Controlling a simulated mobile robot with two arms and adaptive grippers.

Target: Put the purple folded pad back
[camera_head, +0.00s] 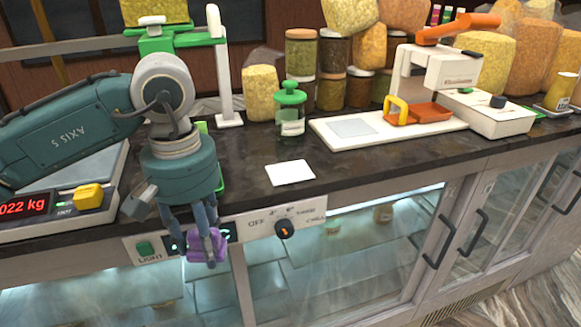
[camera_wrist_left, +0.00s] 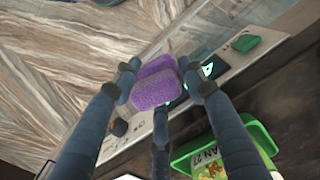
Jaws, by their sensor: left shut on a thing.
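The purple folded pad (camera_head: 206,245) is held between the fingers of my left gripper (camera_head: 200,240), in front of the counter's front panel in the head view. In the left wrist view the purple folded pad (camera_wrist_left: 155,84) sits between the fingertips of my left gripper (camera_wrist_left: 160,88), with wood-grain floor behind it. The fingers hide part of the pad in the head view. My right gripper is not in view.
A scale with a red display (camera_head: 25,208) and a yellow block (camera_head: 88,197) stands left. A white card (camera_head: 290,172), a green-lidded jar (camera_head: 290,110) and a white sealing machine (camera_head: 440,90) are on the dark counter (camera_head: 350,168). A dial (camera_head: 284,229) is on the front panel.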

